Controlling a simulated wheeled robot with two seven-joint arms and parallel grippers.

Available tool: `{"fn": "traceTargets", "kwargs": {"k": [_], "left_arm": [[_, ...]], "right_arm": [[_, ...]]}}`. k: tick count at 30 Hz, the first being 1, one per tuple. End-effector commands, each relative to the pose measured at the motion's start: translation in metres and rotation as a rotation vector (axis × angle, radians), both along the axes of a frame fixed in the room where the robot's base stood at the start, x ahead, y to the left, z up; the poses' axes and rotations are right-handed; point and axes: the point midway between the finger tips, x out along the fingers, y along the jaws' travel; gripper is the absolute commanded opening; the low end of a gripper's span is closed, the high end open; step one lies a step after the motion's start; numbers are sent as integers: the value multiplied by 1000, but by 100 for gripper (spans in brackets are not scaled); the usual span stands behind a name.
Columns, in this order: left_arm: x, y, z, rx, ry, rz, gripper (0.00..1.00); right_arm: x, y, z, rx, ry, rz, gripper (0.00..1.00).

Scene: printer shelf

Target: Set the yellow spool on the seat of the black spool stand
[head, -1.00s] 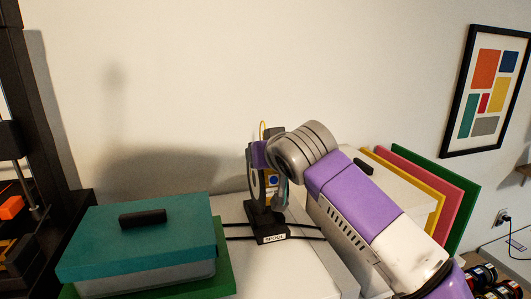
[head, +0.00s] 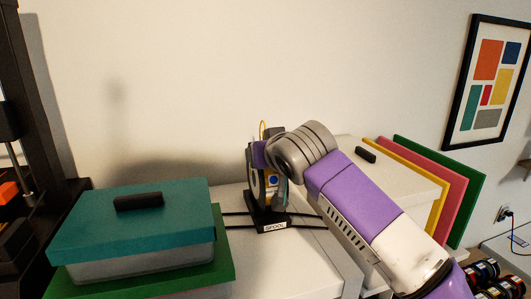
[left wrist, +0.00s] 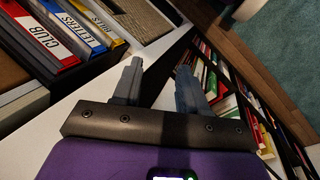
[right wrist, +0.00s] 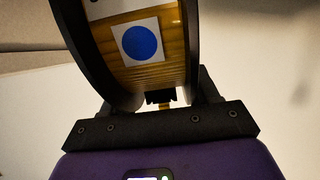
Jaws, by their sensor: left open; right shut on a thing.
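The yellow spool (head: 271,181), with dark flanges and a blue dot on a white label, is held upright over the black spool stand (head: 266,214) in the head view. My right gripper (head: 261,158) is shut on it. The right wrist view shows the spool (right wrist: 150,75) filling the space between the fingers of that gripper (right wrist: 155,97). The spool's lower edge is close to the stand's top; I cannot tell if they touch. The seat is hidden. My left gripper (left wrist: 160,69) is open and empty in the left wrist view, outside the head view.
A white box (head: 395,172) and coloured boards (head: 465,200) are at the right. Labelled binders (left wrist: 75,25) lie near my left gripper. The white top before the stand is clear.

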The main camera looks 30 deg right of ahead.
Motion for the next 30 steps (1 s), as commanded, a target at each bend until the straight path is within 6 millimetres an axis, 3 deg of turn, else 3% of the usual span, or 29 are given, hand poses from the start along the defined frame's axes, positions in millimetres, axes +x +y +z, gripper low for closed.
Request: {"fn": "traceTargets", "kwargs": {"k": [8, 9, 14, 23, 30], "left_arm": [[0, 0, -6, 0, 0, 0, 43], [0, 0, -6, 0, 0, 0, 43], [0, 0, -5, 0, 0, 0, 43], [0, 0, -6, 0, 0, 0, 43], [0, 0, -11, 0, 0, 0, 43]], "right_arm": [[0, 0, -5, 0, -4, 1, 0], [0, 0, -5, 0, -4, 1, 63], [0, 0, -4, 0, -3, 1, 87], [-1, 0, -6, 0, 3, 0, 89], [-28, 7, 6, 1, -3, 1, 89]]}}
